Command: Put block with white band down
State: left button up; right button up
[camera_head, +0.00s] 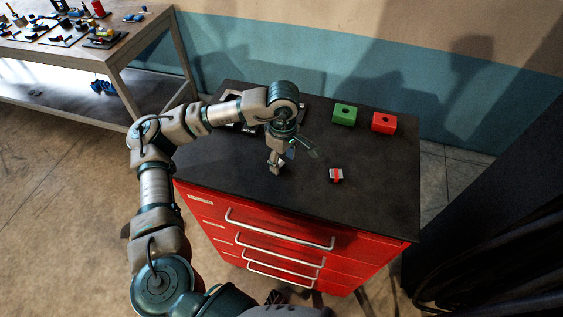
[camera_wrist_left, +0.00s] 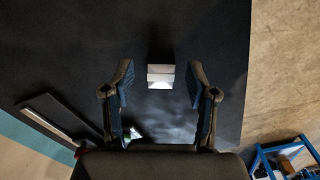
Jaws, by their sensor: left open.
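The small pale block (camera_wrist_left: 160,76), grey and white, lies between the spread fingertips of my left gripper in the left wrist view, with a gap on each side. In the head view it is a small light shape (camera_head: 278,169) on the black cabinet top (camera_head: 215,168), right at the fingers and partly covered by them. My left gripper (camera_head: 287,158) is open, low over the cabinet top. I cannot make out the band clearly. My right gripper is not in view.
A small red and white block (camera_head: 336,176) lies to the right. A green box (camera_head: 344,114) and a red box (camera_head: 383,122), each with a hole, stand at the back. A frame (camera_head: 233,126) is partly behind my arm. A cluttered workbench (camera_head: 130,50) stands left.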

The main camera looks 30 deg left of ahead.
aim_at(281, 165)
pick_arm(q)
notch_tip(281, 165, up, 10)
jog(key=shift+a, duration=0.2)
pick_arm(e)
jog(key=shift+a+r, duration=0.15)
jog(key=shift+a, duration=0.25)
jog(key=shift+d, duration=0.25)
